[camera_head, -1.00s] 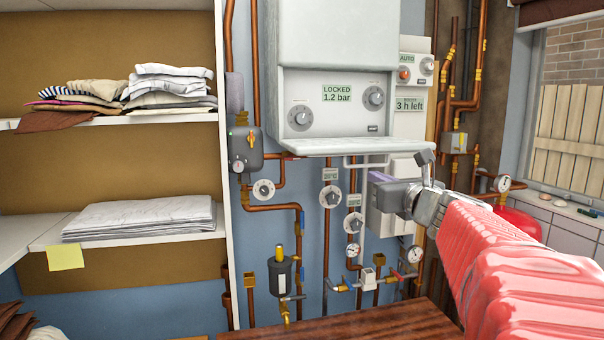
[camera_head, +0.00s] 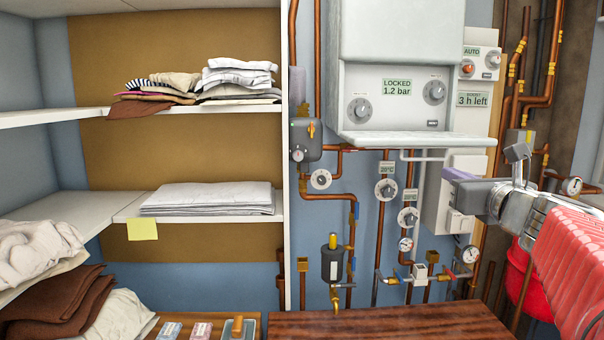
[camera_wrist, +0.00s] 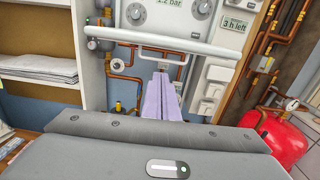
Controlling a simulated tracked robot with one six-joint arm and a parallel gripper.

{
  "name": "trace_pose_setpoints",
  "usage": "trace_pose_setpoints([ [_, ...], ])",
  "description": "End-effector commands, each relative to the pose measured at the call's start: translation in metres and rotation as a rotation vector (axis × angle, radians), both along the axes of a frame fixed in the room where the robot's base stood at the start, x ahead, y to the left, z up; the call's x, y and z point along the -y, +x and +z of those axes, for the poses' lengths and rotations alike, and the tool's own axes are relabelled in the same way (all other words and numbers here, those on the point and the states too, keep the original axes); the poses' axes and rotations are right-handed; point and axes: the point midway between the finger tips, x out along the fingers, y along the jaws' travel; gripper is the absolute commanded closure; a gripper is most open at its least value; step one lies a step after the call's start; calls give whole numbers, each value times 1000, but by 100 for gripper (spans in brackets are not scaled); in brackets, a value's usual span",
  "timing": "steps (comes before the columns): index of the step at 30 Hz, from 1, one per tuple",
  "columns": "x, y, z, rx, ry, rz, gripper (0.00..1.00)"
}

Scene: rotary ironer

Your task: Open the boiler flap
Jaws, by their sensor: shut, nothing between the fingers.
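The white boiler (camera_head: 400,30) hangs on the blue wall, with a control panel of two round knobs and a label reading "LOCKED 1.2 bar" (camera_head: 397,87). A flat white flap (camera_head: 430,139) juts outward from under the panel, lying about level. It also shows as a long white bar in the wrist view (camera_wrist: 170,42). The panel above it is uncovered. My gripper (camera_head: 455,173) is below and right of the flap in the head view. In the wrist view its lavender fingers (camera_wrist: 161,85) are together and empty, below the flap in the picture.
Pipes, valves and dials (camera_head: 387,188) cover the wall below the boiler. A wooden top (camera_head: 390,322) stands below them. Shelves with folded linen (camera_head: 207,198) are left. White boxes (camera_head: 465,170) and a red tank (camera_wrist: 280,140) are right.

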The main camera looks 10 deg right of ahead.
Motion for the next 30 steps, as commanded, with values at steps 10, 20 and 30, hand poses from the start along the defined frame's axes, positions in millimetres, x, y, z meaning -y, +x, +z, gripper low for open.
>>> trace_pose_setpoints([
  [10, -89, 13, -42, -176, -338, 190, 100],
  [20, -213, -19, -127, -377, -985, 561, 100],
  [30, -288, -91, -216, -440, -1679, 982, 100],
])
